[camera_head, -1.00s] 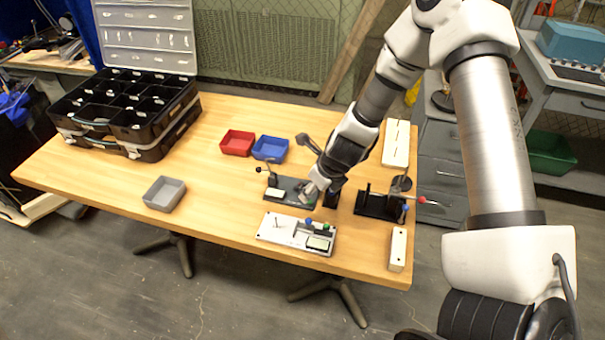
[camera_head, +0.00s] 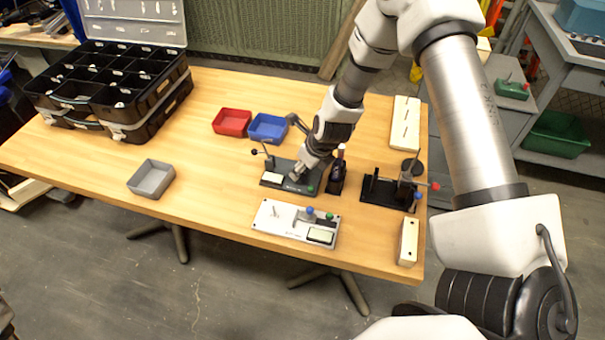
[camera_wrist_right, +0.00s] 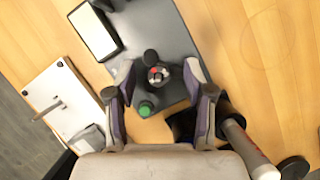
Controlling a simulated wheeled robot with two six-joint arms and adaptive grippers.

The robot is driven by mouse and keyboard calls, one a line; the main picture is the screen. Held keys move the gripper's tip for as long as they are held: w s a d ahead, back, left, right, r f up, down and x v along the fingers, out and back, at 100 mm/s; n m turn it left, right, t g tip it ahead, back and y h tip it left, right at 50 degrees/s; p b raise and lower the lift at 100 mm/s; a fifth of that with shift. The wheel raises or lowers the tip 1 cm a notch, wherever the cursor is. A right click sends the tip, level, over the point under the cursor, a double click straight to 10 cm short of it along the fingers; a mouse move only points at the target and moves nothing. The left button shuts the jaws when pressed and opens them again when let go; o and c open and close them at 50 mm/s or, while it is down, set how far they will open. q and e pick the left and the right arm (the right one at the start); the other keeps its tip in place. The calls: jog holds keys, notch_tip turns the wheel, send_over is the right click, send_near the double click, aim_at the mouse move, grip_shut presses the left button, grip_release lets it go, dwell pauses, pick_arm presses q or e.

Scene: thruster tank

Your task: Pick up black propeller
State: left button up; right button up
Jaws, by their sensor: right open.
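My right gripper (camera_wrist_right: 163,85) is open above the dark grey fixture plate (camera_wrist_right: 165,30), its two fingers apart. In the head view, my right gripper (camera_head: 298,174) sits low over the same dark plate (camera_head: 272,183). Between the fingers in the right wrist view is a small cluster with a black round knob (camera_wrist_right: 151,57) and a red-and-white spot. A green button (camera_wrist_right: 146,109) lies close to the left finger. I cannot make out a black propeller for certain; it may be in that cluster or hidden by the gripper. My left gripper is out of view.
A white fixture (camera_head: 270,221) is in front and a black fixture (camera_head: 377,190) to the right. Red (camera_head: 232,122) and blue (camera_head: 268,128) bins stand behind, a grey bin (camera_head: 151,179) at left. A black compartment case (camera_head: 150,110) fills the back left.

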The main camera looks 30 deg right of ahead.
aim_at(304, 176)
jog(key=shift+r, duration=0.1)
jog(key=c, duration=0.9)
jog(key=shift+r, duration=0.1)
notch_tip(304, 176, up, 18)
jog(key=p, duration=1.3)
jog(key=shift+f, duration=0.2)
